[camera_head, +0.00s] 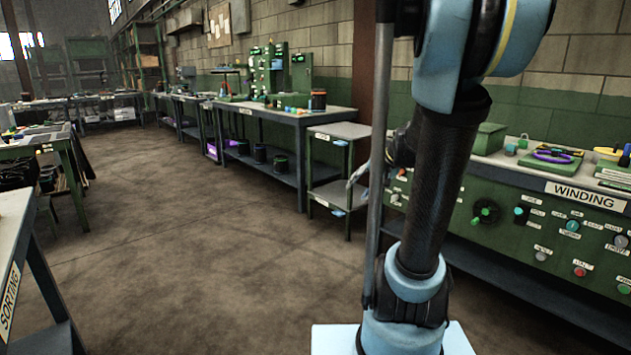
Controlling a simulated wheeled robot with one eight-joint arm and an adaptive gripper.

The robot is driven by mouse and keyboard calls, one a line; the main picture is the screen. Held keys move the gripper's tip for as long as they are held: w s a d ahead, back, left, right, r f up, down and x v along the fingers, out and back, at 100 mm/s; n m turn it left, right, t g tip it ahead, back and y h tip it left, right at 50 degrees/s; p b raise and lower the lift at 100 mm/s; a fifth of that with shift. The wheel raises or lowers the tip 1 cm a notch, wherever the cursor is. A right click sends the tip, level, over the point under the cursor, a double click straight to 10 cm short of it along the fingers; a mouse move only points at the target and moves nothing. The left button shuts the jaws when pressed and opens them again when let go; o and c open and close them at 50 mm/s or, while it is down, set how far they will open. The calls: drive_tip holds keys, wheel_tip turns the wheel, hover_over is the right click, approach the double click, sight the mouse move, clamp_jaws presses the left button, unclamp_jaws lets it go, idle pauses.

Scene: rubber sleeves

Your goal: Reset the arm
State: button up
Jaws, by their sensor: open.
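My arm stands in the right half of the head view, with light blue joints and a dark tube link between them. It rises from a pale blue base plate at the bottom and leaves the picture at the top.
A green bench labelled WINDING (585,196) with knobs and buttons stands close on the right. A table labelled SORTING (12,290) is at the lower left. A long workbench (270,114) and a small shelf table (340,131) line the wall. The brown floor (190,230) between is clear.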

drive_tip(key=s+d+f+n+g+h, duration=0.1)
drive_tip(key=s+f+h, duration=0.1)
drive_tip(key=s, duration=0.6)
drive_tip(key=s+d+f+n+g+h, duration=0.1)
drive_tip(key=s+f+h, duration=0.1)
drive_tip(key=s+f, duration=0.3)
drive_tip(key=s+d+f+n+g+h, duration=0.1)
drive_tip(key=s+d+f+n, duration=0.1)
drive_tip(key=s, duration=0.9)
drive_tip(key=shift+s+f+g+h, duration=0.3)
drive_tip(key=shift+f+h, duration=0.1)
drive_tip(key=shift+f, duration=0.5)
drive_tip(key=shift+w+f, duration=0.2)
drive_tip(key=shift+w, duration=0.25)
